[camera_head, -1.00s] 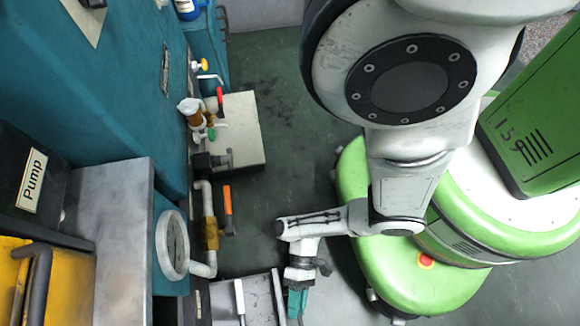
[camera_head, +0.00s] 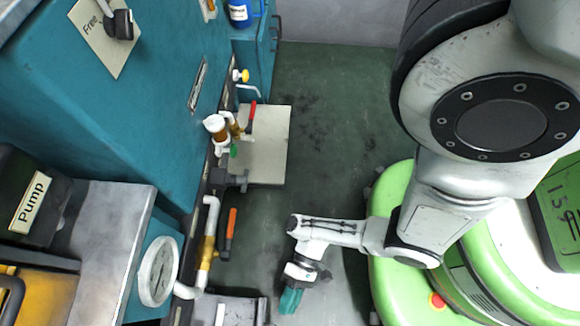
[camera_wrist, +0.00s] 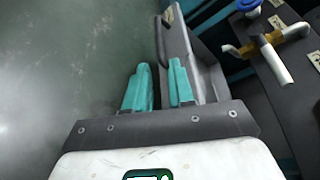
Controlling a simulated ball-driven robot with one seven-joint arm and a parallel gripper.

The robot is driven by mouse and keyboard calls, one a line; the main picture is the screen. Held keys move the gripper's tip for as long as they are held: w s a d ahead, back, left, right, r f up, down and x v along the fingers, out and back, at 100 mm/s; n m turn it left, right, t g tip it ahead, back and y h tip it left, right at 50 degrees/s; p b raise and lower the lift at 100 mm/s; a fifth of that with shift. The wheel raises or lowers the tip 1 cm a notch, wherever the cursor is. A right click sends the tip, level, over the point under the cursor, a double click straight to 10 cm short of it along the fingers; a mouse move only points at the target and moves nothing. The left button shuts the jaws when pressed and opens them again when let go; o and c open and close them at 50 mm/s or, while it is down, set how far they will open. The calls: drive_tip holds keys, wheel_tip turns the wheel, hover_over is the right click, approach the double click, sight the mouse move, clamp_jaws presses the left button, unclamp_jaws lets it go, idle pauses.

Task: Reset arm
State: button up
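My arm reaches down across the right half of the head view, with its forearm pointing left. My gripper (camera_head: 291,300) has teal fingers and hangs low near the bottom of that view, over the floor, right of a grey tray. In the wrist view my gripper (camera_wrist: 160,76) shows two teal fingers with a narrow gap between them. Nothing is seen held in the gap. The fingers overlap the grey tray (camera_wrist: 205,65) in the picture; I cannot tell how far above it they are.
A teal machine (camera_head: 125,110) fills the left, with a gauge (camera_head: 158,272), pipes and an orange-handled valve (camera_head: 231,228) on its side. A pale block (camera_head: 262,145) juts from it over the floor. A pump box (camera_head: 35,200) stands far left. Green floor (camera_head: 325,130) between is clear.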

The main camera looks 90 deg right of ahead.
drive_tip(key=shift+d, duration=0.1)
idle(0.4)
drive_tip(key=w+d+r+n+g+h, duration=0.2)
drive_tip(key=w+d+r+n+h, duration=0.4)
drive_tip(key=d+r, duration=0.55)
drive_tip(key=w+d+r+n+g+h, duration=0.2)
drive_tip(key=d+r+n+h, duration=0.2)
drive_tip(key=d+r+h, duration=0.7)
wheel_tip(320, 180, up, 37)
drive_tip(key=d+y+p, duration=0.1)
drive_tip(key=y+p, duration=0.1)
drive_tip(key=p, duration=3.5)
